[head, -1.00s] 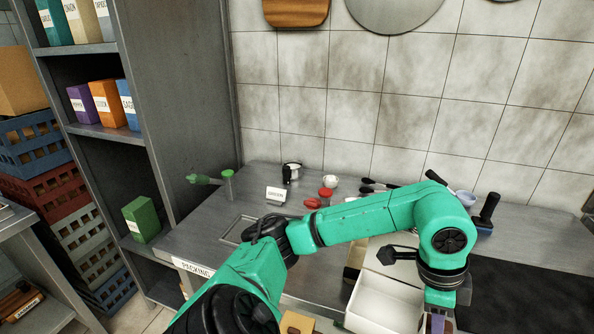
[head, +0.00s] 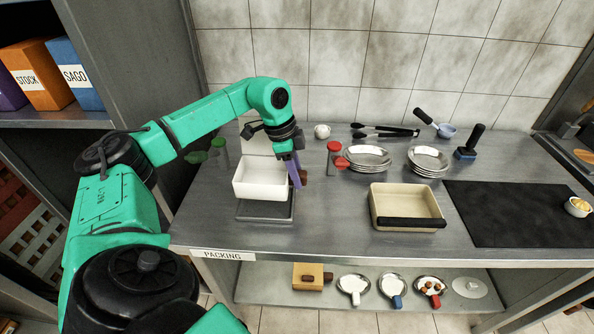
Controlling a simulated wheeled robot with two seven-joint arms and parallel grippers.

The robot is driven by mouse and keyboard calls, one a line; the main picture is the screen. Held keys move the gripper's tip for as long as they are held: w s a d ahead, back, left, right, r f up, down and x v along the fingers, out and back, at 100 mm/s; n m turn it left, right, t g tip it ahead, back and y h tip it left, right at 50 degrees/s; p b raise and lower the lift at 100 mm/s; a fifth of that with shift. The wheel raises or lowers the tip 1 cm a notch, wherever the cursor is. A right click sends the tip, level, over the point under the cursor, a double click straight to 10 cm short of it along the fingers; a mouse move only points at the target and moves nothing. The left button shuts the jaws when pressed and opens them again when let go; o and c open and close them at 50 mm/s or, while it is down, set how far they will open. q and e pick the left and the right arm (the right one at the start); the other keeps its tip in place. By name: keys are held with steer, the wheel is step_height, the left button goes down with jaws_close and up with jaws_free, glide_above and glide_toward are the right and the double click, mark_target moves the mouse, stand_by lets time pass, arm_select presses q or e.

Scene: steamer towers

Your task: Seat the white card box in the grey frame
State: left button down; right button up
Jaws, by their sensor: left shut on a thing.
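The white card box (head: 259,184) is upright and open-topped, with its raised lid flap (head: 257,141) at the back. It is over the grey frame (head: 264,212) on the left part of the steel bench. The front of the frame shows below the box; its back is hidden. I cannot tell whether the box touches the frame or hangs just above it. My left gripper (head: 297,178) points down at the box's right side and is shut on its right wall. My right gripper is not in view.
The steel bench (head: 340,230) is clear just right of the frame. A beige tray (head: 408,199) stands further right. A black mat (head: 520,212) is at right.

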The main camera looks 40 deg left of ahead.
arm_select(q)
steer(key=shift+d+r+p, duration=0.1)
steer(key=shift+r+p, duration=0.05)
steer(key=shift+p, duration=0.25)
steer(key=x, duration=0.1)
steer(key=b+x, duration=0.2)
steer(key=shift+s+a+f, duration=0.25)
steer(key=shift+a+f, duration=0.05)
steer(key=shift+a, duration=0.05)
steer(key=shift+w+f+b, duration=0.1)
steer(key=shift+f+b, duration=0.3)
steer(key=shift+f, duration=0.15)
steer(key=shift+a+b+x, duration=0.15)
steer(key=shift+b+x, duration=0.15)
steer(key=shift+x, duration=0.4)
steer(key=shift+a+b+x, duration=0.1)
steer(key=shift+b+x, duration=0.2)
steer(key=shift+x, duration=0.35)
steer(key=shift+c, duration=2.2)
jaws_free()
steer(key=shift+s+f, duration=0.1)
steer(key=shift+s, duration=0.15)
